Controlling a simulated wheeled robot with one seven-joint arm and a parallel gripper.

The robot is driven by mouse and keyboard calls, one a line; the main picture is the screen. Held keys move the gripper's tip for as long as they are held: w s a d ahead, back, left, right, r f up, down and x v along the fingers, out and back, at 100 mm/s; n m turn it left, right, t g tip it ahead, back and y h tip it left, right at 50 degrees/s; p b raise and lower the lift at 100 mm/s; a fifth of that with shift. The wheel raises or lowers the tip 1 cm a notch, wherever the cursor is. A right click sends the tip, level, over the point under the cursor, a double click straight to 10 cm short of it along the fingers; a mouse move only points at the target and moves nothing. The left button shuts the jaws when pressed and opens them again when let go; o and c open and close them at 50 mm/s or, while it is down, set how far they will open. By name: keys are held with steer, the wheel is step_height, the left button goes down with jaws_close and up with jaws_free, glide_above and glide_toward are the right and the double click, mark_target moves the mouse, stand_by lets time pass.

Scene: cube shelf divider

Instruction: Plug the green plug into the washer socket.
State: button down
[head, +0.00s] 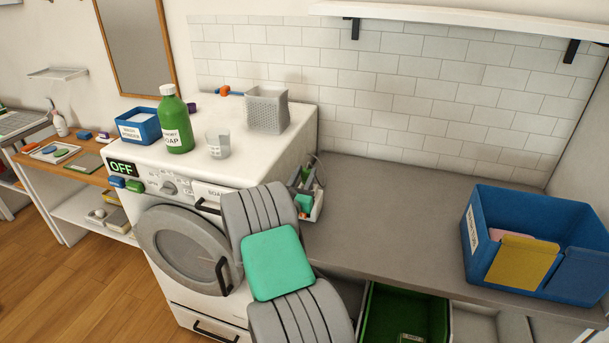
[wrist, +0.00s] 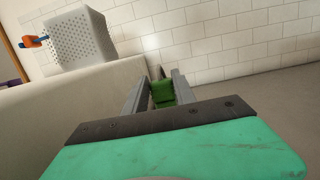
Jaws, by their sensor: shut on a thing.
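The green plug (wrist: 162,92) sits between the two grey fingers of my gripper (wrist: 160,88) in the wrist view, and the gripper is shut on it. In the head view my gripper (head: 310,180) is beside the right side of the washer (head: 250,165), above the grey counter's left end. The plug is not clearly visible there; my arm and gripper block much of that area. The washer's front has a round door, a knob and a display reading OFF. I cannot make out the washer socket in either view.
On the washer stand a green soap bottle (head: 175,124), a blue powder box (head: 139,126), a clear cup (head: 217,144) and a grey perforated basket (head: 267,109). An orange and blue tap (head: 230,91) is behind. A blue bin (head: 540,240) stands right; the mid counter (head: 400,200) is clear.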

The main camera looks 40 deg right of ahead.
steer(key=shift+f+b, duration=1.2)
steer(key=shift+f, duration=0.55)
steer(key=c, duration=0.9)
jaws_free()
steer(key=shift+c, duration=0.2)
steer(key=b+v, duration=0.1)
steer(key=v, duration=0.4)
steer(key=shift+b, duration=0.3)
